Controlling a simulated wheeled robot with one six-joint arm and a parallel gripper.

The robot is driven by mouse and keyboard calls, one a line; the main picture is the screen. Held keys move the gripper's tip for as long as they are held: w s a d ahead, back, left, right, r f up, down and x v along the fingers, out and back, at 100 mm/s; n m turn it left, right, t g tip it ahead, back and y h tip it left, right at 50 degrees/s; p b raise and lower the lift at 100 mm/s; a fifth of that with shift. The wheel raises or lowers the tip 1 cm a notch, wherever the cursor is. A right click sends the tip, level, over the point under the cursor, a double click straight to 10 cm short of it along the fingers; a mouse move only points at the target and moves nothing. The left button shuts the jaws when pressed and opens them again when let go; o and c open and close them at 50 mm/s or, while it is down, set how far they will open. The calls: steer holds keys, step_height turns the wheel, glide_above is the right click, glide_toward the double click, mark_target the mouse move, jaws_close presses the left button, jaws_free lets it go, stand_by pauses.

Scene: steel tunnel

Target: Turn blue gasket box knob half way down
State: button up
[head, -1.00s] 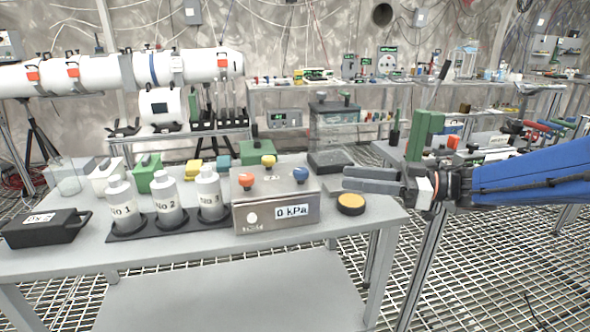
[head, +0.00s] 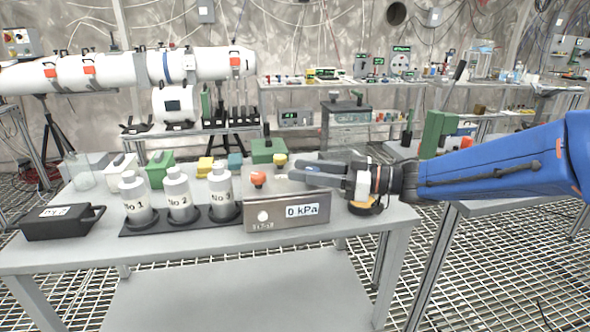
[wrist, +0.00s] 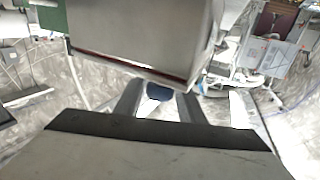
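The gasket box (head: 285,219) is a grey metal box on the table, with a "0 kPa" display on its front. Its orange knob (head: 258,179) and yellow knob (head: 280,160) show on top. The blue knob is hidden behind my gripper (head: 292,173) in the head view. In the wrist view the blue knob (wrist: 158,92) shows in the gap between my two fingers (wrist: 158,100). The fingers are apart, one on each side of it; I cannot tell whether they touch it.
Bottles No 1, No 2 and No 3 (head: 180,197) stand in a black holder left of the box. A black case (head: 60,222) lies at the table's left. A yellow and black round button (head: 368,208) sits right of the box, partly behind my wrist. Green and yellow items stand behind.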

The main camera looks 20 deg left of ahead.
steer(key=shift+s+a, duration=0.1)
steer(key=shift+a, duration=1.2)
steer(key=c, duration=0.8)
steer(key=shift+t, duration=0.3)
